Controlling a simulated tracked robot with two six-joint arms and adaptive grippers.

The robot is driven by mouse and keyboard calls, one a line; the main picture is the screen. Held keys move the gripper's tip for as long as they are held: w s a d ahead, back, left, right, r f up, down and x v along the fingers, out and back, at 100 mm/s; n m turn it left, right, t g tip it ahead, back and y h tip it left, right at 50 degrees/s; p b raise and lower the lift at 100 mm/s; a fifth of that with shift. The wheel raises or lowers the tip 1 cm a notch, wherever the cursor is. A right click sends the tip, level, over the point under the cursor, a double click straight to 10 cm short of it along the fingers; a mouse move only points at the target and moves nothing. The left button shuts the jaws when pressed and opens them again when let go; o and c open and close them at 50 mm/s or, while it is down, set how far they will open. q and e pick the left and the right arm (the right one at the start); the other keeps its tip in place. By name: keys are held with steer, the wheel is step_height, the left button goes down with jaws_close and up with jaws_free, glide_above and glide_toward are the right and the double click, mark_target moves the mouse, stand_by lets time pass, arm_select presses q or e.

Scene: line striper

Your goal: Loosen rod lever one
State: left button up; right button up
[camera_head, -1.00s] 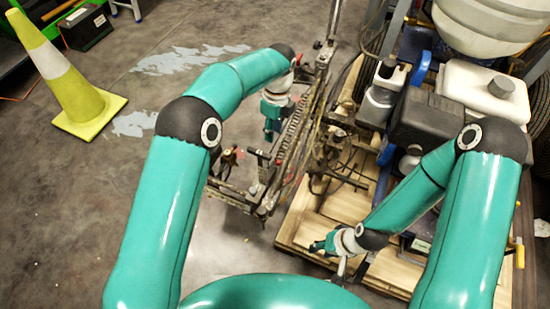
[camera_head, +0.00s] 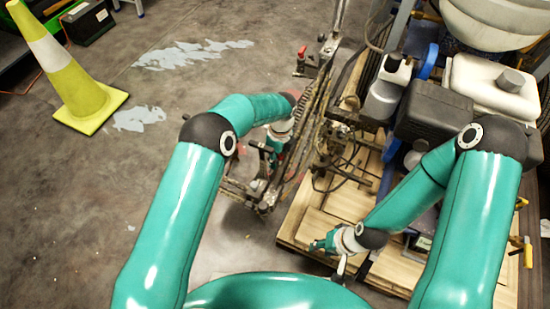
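The line striper's spray rod frame (camera_head: 309,105) stands at the left edge of the wooden pallet, with a coiled spring, hoses and small levers along it. My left gripper (camera_head: 275,158) is at the near, left part of this frame, close to a dark bracket (camera_head: 258,150). It is small and partly covered by the frame, so its fingers and any contact are unclear. I cannot pick out rod lever one with certainty. A red-topped knob (camera_head: 301,52) shows higher on the frame. My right gripper (camera_head: 322,244) hangs low over the pallet boards, apart from the rod frame; its finger opening is unclear.
The wooden pallet (camera_head: 312,226) carries the striper, with a black engine block (camera_head: 432,110), a white tank (camera_head: 492,86) and hoses on the right. A yellow cone (camera_head: 82,95) stands at left.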

arm_select(q)
jaws_close()
steer(key=shift+w+a, duration=0.1)
stand_by(0.3)
